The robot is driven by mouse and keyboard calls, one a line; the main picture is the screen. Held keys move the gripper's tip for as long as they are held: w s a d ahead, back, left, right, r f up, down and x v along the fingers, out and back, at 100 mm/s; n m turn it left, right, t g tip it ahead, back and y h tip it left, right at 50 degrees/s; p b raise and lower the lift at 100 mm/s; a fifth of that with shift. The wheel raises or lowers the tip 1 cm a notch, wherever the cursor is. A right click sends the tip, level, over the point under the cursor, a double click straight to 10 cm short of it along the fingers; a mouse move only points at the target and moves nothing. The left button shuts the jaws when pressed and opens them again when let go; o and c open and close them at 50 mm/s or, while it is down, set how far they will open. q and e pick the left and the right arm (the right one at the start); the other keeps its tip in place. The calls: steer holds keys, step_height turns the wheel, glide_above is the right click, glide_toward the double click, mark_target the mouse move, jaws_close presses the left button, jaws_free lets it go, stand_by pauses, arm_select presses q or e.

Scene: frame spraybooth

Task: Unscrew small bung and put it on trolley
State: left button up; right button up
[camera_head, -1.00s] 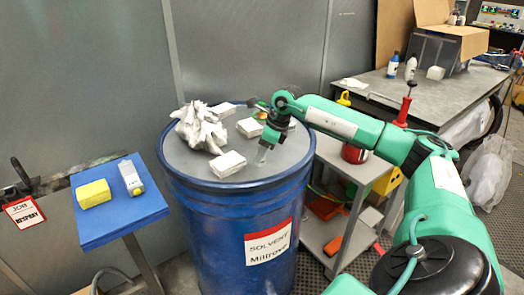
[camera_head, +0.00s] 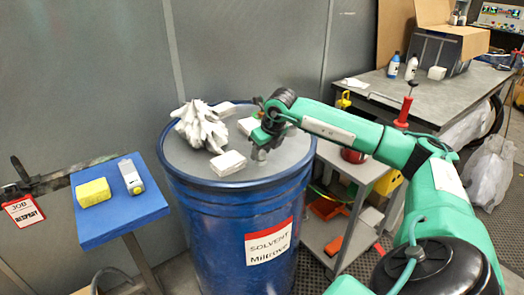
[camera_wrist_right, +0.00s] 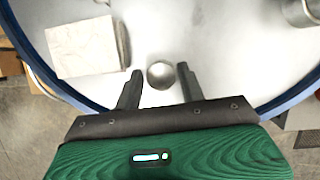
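The small bung (camera_wrist_right: 160,74) is a round metallic knob on the drum top, seen in the right wrist view. In the head view my gripper hides it. My right gripper (camera_wrist_right: 159,88) is open, with one dark finger on each side of the bung and small gaps showing. In the head view my right gripper (camera_head: 259,152) points down at the right part of the blue solvent drum's lid (camera_head: 190,158). The trolley (camera_head: 361,170) is a grey two-shelf cart right of the drum, partly behind my right arm. My left gripper is not in view.
Crumpled white rags (camera_head: 203,128) and white blocks (camera_head: 228,163) lie on the lid. A red can (camera_head: 354,155) stands on the trolley top. A blue stand (camera_head: 121,210) at left holds a yellow sponge (camera_head: 93,192). A workbench (camera_head: 440,98) stands at the back right.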

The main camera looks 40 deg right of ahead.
steer(key=c, duration=0.6)
steer(key=shift+c, duration=0.2)
steer(key=shift+n, duration=0.3)
steer(key=shift+d+n+y, duration=0.1)
steer(key=shift+n+y, duration=0.8)
steer(key=shift+n, duration=1.2)
steer(key=shift+g, duration=0.3)
